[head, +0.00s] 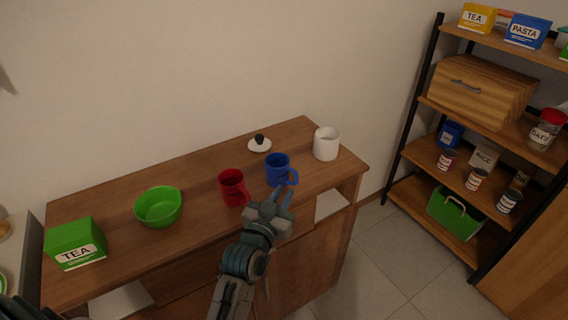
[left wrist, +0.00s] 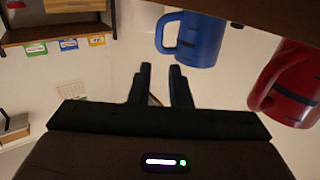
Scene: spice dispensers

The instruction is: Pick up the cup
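A blue cup (head: 278,167) stands near the front edge of the wooden cabinet top, its handle at the lower right. A red cup (head: 232,185) stands to its left. My left gripper (head: 270,206) is just in front of the blue cup, with its fingers apart and nothing between them. In the left wrist view, the open fingers (left wrist: 160,84) show below and left of the blue cup (left wrist: 192,40), and the red cup (left wrist: 288,84) is at the right. That view looks upside down. My right gripper is not in view.
On the cabinet top (head: 195,170) are a white mug-like container (head: 326,144), a small white lid or dish with a dark knob (head: 259,144), a green bowl (head: 159,207) and a green tea box (head: 76,244). A shelf rack (head: 412,115) with jars and boxes stands at the right.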

